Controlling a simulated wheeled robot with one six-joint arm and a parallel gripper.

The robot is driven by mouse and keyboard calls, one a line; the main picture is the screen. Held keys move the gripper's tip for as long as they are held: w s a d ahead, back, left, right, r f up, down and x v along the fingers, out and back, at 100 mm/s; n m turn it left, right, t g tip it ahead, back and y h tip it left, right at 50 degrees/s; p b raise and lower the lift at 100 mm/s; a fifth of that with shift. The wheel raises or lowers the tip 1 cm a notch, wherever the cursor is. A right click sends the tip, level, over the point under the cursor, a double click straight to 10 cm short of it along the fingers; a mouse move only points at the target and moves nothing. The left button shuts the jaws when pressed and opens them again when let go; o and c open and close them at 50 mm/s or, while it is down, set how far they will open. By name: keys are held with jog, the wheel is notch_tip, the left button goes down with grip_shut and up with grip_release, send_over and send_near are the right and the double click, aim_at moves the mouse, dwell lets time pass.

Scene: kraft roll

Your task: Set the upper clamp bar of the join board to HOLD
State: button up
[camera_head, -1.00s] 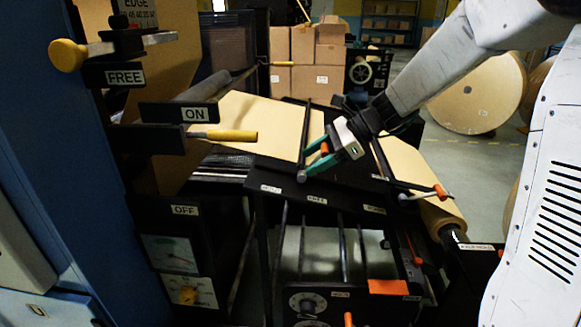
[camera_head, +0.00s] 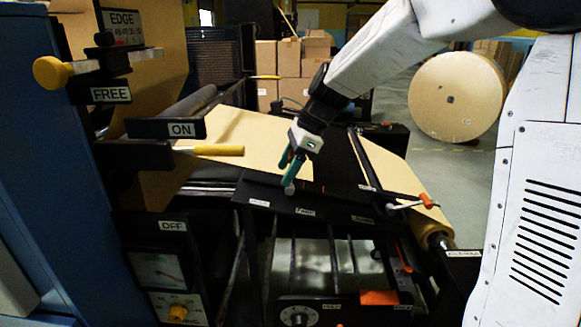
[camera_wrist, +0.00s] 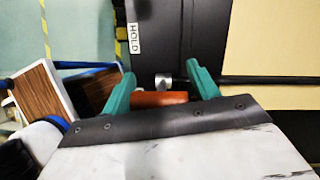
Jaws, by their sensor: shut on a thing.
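My gripper (camera_head: 288,174) is at the near edge of the black join board (camera_head: 325,203), with its teal fingers pointing down. In the wrist view, the fingers (camera_wrist: 160,92) are shut on the orange handle (camera_wrist: 158,99) of the upper clamp bar. Its silver end piece sits just beyond the handle. The dark bar (camera_wrist: 270,80) runs right across the tan paper. The HOLD label (camera_wrist: 134,38) lies on the board, up and left of the handle. In the head view my gripper and arm hide most of this bar.
The other clamp bar (camera_head: 372,160), with an orange-tipped handle (camera_head: 426,201), lies to the right. A paper roll (camera_head: 433,235) is below it. A large roll (camera_head: 457,97) stands behind.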

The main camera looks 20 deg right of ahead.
dwell(0.3)
jog(key=o, duration=1.4)
jog(key=shift+a+f, duration=0.1)
jog(key=shift+c, duration=0.2)
jog(key=v, duration=0.7)
jog(key=shift+d+r, duration=0.2)
jog(key=shift+r, duration=0.15)
